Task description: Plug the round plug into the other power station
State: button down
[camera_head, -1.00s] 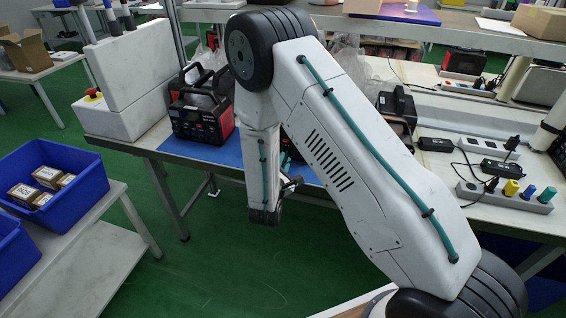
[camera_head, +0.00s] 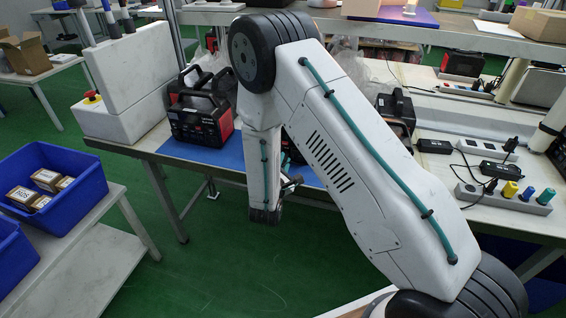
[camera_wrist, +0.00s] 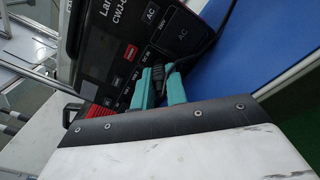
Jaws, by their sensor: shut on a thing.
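In the wrist view, my gripper (camera_wrist: 161,80) has two teal fingers shut on a black plug (camera_wrist: 183,66) with a black cable running up and right. The fingertips are close to the front panel of a black power station (camera_wrist: 105,62) with AC labels and a red patch. I cannot tell whether the plug touches a socket; its front is hidden by the fingers. In the head view, a black and red power station (camera_head: 201,122) stands on the table at the left. Another power station (camera_head: 396,108) stands right of my arm.
A blue mat (camera_head: 222,156) lies on the table. A white power strip (camera_head: 505,197) with several coloured plugs and black adapters (camera_head: 500,168) lie at the right. A blue bin (camera_head: 62,218) with small boxes stands on a side table at the left. Green floor between is clear.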

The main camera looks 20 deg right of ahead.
jog(key=c, duration=1.3)
grip_release()
jog(key=shift+c, duration=0.2)
jog(key=v, duration=0.7)
jog(key=shift+s+a, duration=0.2)
jog(key=shift+s, duration=0.1)
